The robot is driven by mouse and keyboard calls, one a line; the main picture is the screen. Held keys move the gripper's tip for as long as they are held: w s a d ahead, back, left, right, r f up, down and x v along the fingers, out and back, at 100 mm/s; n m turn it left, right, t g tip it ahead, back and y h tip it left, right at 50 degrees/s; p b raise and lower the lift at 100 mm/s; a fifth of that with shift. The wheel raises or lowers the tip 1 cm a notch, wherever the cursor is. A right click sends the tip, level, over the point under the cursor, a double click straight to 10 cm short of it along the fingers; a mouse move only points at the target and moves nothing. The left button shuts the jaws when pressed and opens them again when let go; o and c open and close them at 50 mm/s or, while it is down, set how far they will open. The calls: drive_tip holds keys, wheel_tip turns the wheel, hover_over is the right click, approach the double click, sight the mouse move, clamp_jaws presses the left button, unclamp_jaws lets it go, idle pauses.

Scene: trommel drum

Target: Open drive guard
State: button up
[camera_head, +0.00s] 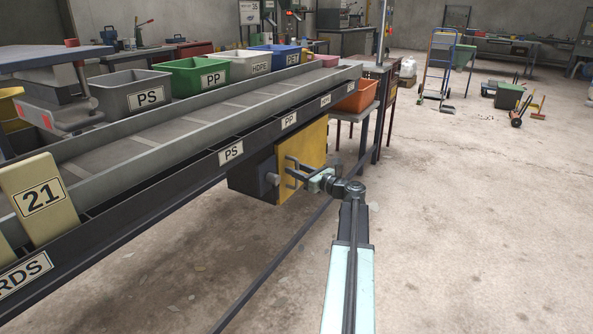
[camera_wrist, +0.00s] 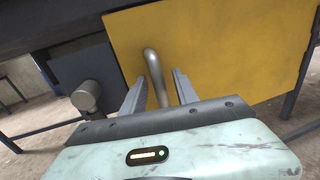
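The drive guard is a flat yellow panel (camera_head: 313,143) hanging below the conveyor frame, beside a dark housing (camera_head: 252,184). It fills the upper right of the wrist view (camera_wrist: 230,48). A curved grey metal handle (camera_wrist: 153,65) stands on the panel near its left edge. My gripper (camera_head: 289,172) is at the panel's lower left part. In the wrist view my gripper (camera_wrist: 159,77) is open, with the handle between its two fingers. Gaps show on both sides of the handle. The handle's lower end is hidden behind the gripper body.
The conveyor frame (camera_head: 190,172) runs just above my gripper. A round grey shaft end (camera_wrist: 86,97) sticks out left of the fingers. A dark rail (camera_head: 275,262) crosses low near my arm.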

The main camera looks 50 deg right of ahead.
clamp_jaws()
drive_tip(key=shift+d, duration=0.1)
idle(1.2)
